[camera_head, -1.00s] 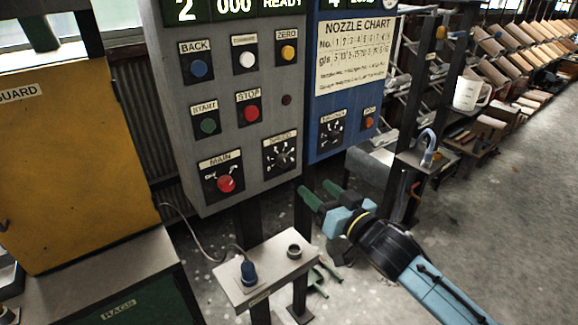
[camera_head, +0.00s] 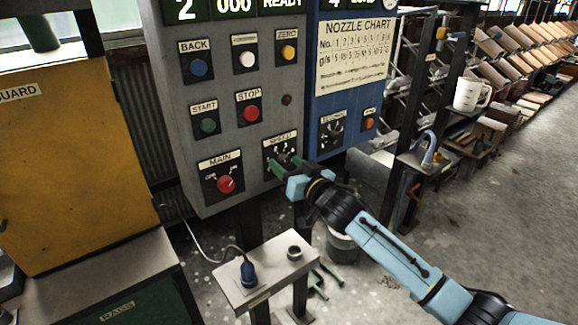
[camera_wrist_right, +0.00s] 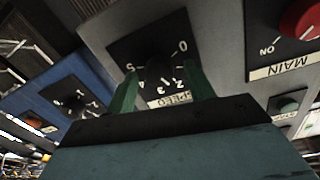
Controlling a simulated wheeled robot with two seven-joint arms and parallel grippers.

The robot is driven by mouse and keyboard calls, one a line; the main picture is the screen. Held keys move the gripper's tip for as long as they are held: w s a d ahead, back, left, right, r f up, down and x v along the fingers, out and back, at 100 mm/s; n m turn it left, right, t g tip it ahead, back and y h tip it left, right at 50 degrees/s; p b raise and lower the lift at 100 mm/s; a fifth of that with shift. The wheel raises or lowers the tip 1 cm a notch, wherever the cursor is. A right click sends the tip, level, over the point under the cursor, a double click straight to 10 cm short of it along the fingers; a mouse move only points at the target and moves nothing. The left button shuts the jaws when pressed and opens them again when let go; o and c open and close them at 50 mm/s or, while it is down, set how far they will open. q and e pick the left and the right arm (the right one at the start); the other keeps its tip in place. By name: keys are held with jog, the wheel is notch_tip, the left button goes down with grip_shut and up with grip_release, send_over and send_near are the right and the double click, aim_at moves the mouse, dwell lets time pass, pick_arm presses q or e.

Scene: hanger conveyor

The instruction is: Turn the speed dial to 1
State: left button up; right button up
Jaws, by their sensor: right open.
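The speed dial (camera_head: 281,147) is a black knob on a black square plate at the lower right of the grey panel. In the right wrist view the dial plate (camera_wrist_right: 151,52) shows upside down, with white numbers around the knob and a SPEED label. My right gripper (camera_head: 283,165) is at the dial's plate, with its green fingers pointing at it. In the wrist view the two green fingers of the right gripper (camera_wrist_right: 160,88) stand apart, on either side of the dial's lower part. My left gripper is not in view.
The red MAIN switch (camera_head: 226,184) sits left of the dial. The blue panel (camera_head: 347,94) with a second dial (camera_head: 332,130) is to the right. A small shelf (camera_head: 268,268) with a blue plug stands below.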

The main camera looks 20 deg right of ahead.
jog(key=shift+c, duration=0.3)
jog(key=c, duration=0.9)
jog(key=shift+n, duration=0.3)
jog(key=n+p, duration=0.1)
jog(key=n, duration=0.2)
jog(key=shift+n+p, duration=0.8)
jog(key=shift+n, duration=1.8)
jog(key=o, duration=1)
jog(key=shift+c, duration=0.2)
